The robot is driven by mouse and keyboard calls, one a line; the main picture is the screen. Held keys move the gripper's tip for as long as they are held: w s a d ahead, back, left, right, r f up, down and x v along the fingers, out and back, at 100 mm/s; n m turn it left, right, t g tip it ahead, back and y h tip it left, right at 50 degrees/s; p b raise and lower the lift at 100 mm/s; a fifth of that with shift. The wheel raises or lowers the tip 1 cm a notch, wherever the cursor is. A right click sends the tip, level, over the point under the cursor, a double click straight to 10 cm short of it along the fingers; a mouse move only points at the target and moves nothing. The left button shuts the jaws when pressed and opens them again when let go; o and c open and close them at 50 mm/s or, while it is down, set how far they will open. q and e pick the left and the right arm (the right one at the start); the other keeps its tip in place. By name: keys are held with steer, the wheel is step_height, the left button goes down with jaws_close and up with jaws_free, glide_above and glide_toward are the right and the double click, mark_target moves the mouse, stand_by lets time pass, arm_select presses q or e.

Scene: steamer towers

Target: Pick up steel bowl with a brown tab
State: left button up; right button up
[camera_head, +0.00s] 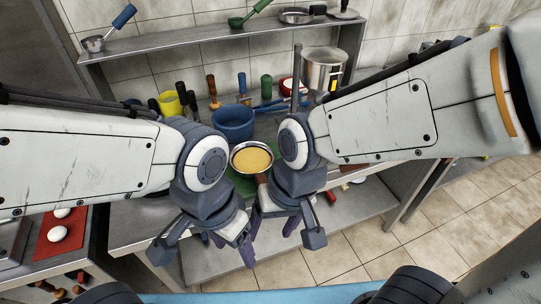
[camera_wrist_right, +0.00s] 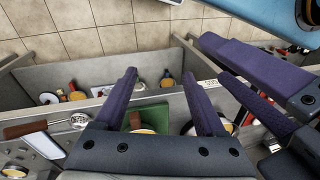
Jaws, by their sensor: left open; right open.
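A steel bowl (camera_head: 251,157) with yellow-orange contents sits on the counter between my two wrists in the head view. A brown tab (camera_head: 262,178) shows at its lower side, partly covered by my right gripper. In the right wrist view a bowl with a brown tab (camera_wrist_right: 135,120) is by a green board, partly hidden by the gripper body; I cannot tell for sure that it is the same bowl. My right gripper (camera_head: 271,234) is open and empty, and its spread fingers show in the right wrist view (camera_wrist_right: 159,73). My left gripper (camera_head: 234,254) is open and empty beside it.
A blue pot (camera_head: 233,122), a yellow cup (camera_head: 170,103) and a large steel pot (camera_head: 323,68) stand behind on the counter. A shelf (camera_head: 200,41) holds pans above. A red mat (camera_head: 60,232) with white eggs is at the left. The two grippers are close together.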

steer(key=w+r+m+t+y+p, duration=0.1)
steer(key=w+r+m+p, duration=0.25)
steer(key=w+m, duration=0.5)
arm_select(q)
step_height(320, 180, up, 9)
steer(key=p, duration=0.4)
arm_select(e)
steer(key=m+t+h, duration=0.2)
steer(key=m+t, duration=0.1)
steer(key=m, duration=2.3)
glide_toward(260, 174)
steer(key=b+x, duration=0.2)
steer(key=x, duration=0.1)
steer(key=b+x, duration=0.1)
steer(key=x, duration=0.1)
steer(key=shift+s+f, duration=0.15)
steer(key=shift+s, duration=0.2)
steer(key=shift+w+b+x, duration=0.15)
steer(key=shift+b+x, duration=0.6)
steer(key=shift+x, duration=0.65)
steer(key=shift+w+b+x, duration=0.15)
steer(key=shift+b+x, duration=0.6)
steer(key=shift+x, duration=0.65)
arm_select(q)
step_height(260, 174, down, 6)
steer(key=shift+r, duration=0.25)
arm_select(e)
steer(key=shift+r, duration=0.25)
jaws_close()
